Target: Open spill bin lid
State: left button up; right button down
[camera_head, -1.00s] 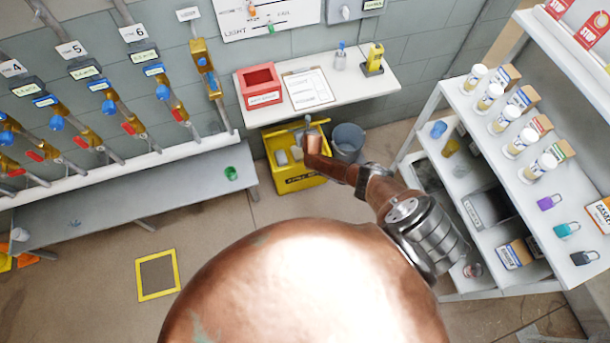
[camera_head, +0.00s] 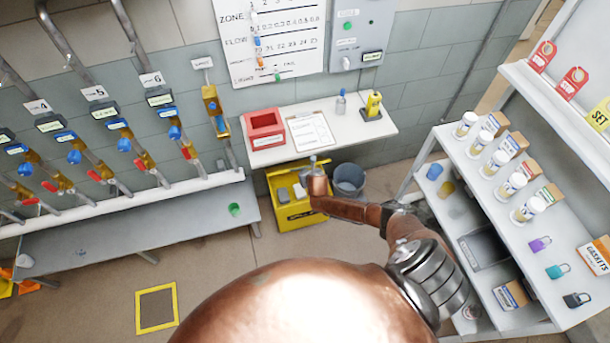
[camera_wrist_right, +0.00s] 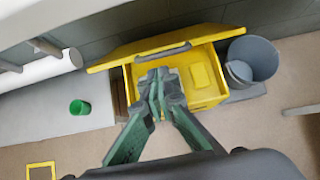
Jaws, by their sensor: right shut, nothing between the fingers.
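The yellow spill bin (camera_head: 302,217) stands on the floor under the white wall table. In the right wrist view its lid (camera_wrist_right: 110,64) is raised at the far side, with a dark handle (camera_wrist_right: 160,54) along it. The bin's inside (camera_wrist_right: 203,77) is exposed and holds yellow items; grey items show in it in the head view. My right gripper (camera_wrist_right: 158,88) is shut and empty, over the bin's opening and in front of the lid. Whether it touches the lid I cannot tell. In the head view the right gripper (camera_head: 313,168) partly covers the bin. My left gripper is not in view.
A grey bucket (camera_head: 349,180) stands just right of the bin. The white table (camera_head: 350,137) overhangs it. A grey bench (camera_head: 150,228) with a green cup (camera_head: 234,210) is at left, and a stocked shelf (camera_head: 470,205) at right. The floor in front is clear.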

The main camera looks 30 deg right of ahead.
jog(key=s+a+f+t+b, duration=0.25)
jog(key=a+f+b, duration=0.4)
jog(key=b, duration=0.85)
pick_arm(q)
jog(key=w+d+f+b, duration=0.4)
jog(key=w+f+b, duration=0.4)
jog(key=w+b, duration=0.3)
pick_arm(e)
jog(key=s+d+f+t+h+b, duration=0.1)
jog(key=s+d+f+t+b, duration=0.15)
jog(key=s+d+b, duration=0.35)
pick_arm(q)
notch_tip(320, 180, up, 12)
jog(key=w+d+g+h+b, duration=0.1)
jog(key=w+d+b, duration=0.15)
jog(key=b, duration=0.25)
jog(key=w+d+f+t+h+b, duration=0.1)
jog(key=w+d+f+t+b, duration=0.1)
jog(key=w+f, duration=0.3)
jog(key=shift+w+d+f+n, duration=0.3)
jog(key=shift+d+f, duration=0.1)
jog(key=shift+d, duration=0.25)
pick_arm(e)
jog(key=w+d+t, duration=0.1)
jog(key=w+d, duration=0.1)
jog(key=w, duration=1)
jog(key=shift+d+r+h, duration=0.25)
jog(key=shift+d+h, duration=0.05)
jog(key=shift+d, duration=0.1)
jog(key=shift+r, duration=0.1)
